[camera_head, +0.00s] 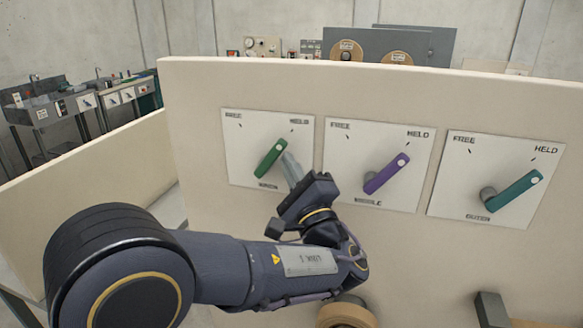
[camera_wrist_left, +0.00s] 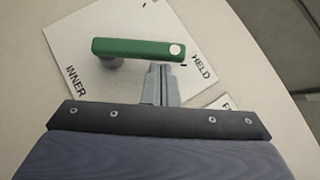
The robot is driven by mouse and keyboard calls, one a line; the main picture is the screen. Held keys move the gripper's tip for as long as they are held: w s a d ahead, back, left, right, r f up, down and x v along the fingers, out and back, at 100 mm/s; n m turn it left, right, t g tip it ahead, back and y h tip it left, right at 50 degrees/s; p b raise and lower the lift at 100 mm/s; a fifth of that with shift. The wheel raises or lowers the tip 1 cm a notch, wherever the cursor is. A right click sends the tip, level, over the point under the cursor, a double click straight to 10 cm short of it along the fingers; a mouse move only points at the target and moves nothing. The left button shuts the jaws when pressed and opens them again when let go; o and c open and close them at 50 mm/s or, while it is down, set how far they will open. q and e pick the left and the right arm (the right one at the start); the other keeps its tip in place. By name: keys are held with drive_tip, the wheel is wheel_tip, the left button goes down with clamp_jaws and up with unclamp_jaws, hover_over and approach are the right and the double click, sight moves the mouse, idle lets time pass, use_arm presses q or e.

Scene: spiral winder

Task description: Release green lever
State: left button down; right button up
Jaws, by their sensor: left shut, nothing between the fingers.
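The green lever (camera_head: 270,159) is on the leftmost white plate of the panel, labelled FREE, HELD and INNER. Its white-dotted end points up and right, towards HELD. In the left wrist view the green lever (camera_wrist_left: 138,49) lies across the picture above my fingers. My left gripper (camera_head: 289,160) is shut and empty, its fingertips close beside the lever's right side. In the left wrist view the shut fingers (camera_wrist_left: 160,72) sit just below the lever's dotted end; I cannot tell whether they touch it. My right gripper is not in view.
A purple lever (camera_head: 387,174) on the middle plate and a teal lever (camera_head: 513,191) on the right plate both point towards HELD. The beige panel (camera_head: 195,85) stands upright. A round tan part (camera_head: 346,314) and a grey block (camera_head: 491,308) are low in front.

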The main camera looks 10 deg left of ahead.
sight(274, 147)
use_arm(q)
drive_tip(key=shift+a+r+n+g, duration=0.15)
drive_tip(key=shift+r+n+g, duration=0.1)
drive_tip(key=shift+n+g, duration=0.3)
drive_tip(key=a+r+n+g, duration=0.1)
drive_tip(key=n+g, duration=0.1)
drive_tip(key=a+r+n+g+h+b, duration=0.1)
drive_tip(key=n, duration=0.2)
drive_tip(key=shift+a+r+g, duration=0.2)
drive_tip(key=shift+r+g, duration=0.15)
drive_tip(key=shift+r, duration=0.05)
drive_tip(key=a+n+g+h, duration=0.1)
drive_tip(key=a+n+h, duration=0.1)
drive_tip(key=a+r+n+g+h, duration=0.1)
drive_tip(key=a+n+h, duration=0.1)
drive_tip(key=shift+w+a+r+g+b, duration=0.1)
drive_tip(key=shift+w+a+g+b, duration=0.05)
drive_tip(key=shift+a+g+b, duration=0.2)
drive_tip(key=shift+a, duration=0.1)
idle(0.4)
drive_tip(key=shift+r, duration=0.1)
